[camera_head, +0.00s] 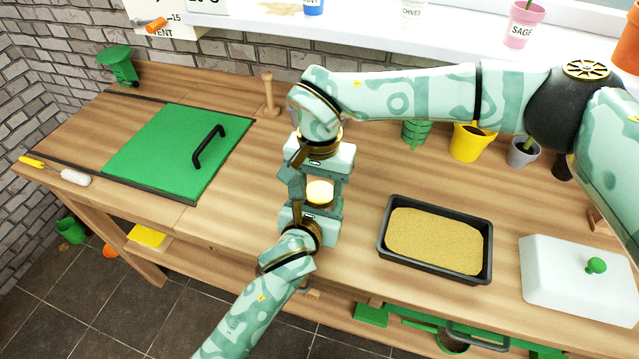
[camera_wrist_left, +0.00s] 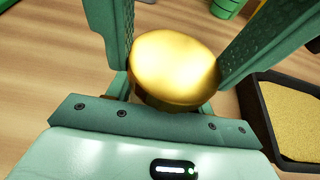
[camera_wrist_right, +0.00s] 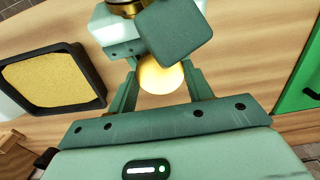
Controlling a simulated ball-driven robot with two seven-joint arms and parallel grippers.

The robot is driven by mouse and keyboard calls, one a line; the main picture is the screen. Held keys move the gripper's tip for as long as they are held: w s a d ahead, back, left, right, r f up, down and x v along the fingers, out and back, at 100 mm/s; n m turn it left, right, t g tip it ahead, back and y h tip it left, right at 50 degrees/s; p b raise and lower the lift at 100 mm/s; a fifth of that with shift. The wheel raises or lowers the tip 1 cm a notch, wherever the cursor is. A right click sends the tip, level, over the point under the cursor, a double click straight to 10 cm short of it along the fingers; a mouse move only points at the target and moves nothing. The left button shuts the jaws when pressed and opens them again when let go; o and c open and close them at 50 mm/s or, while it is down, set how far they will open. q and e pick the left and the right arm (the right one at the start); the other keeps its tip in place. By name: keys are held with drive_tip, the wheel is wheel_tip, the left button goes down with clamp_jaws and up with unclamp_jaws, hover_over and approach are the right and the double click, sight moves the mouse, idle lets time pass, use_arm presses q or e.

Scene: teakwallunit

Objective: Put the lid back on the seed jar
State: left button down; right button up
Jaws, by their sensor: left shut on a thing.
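A shiny gold round piece (camera_head: 320,192), which looks like the seed jar's lid, is above the bench between my two grippers. In the left wrist view the gold piece (camera_wrist_left: 175,65) sits between the fingers of my left gripper (camera_wrist_left: 172,75), which is shut on it. A darker gold side shows below its top. My right gripper (camera_wrist_right: 160,90) faces it from the other side, with fingers flanking the pale gold piece (camera_wrist_right: 160,75). I cannot tell whether those fingers touch it. No separate jar body can be made out; the grippers hide much of this spot.
A black tray of sand (camera_head: 435,240) lies to the right, with a white cover with a green knob (camera_head: 580,275) beyond it. A green panel (camera_head: 165,150) with a black handle is at left. A wooden peg (camera_head: 269,95) and pots (camera_head: 468,142) stand behind.

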drive_tip(key=m, duration=0.3)
drive_tip(key=shift+c, duration=0.2)
drive_tip(key=o, duration=1.1)
drive_tip(key=shift+r, duration=2.3)
drive_tip(key=shift+c, duration=0.2)
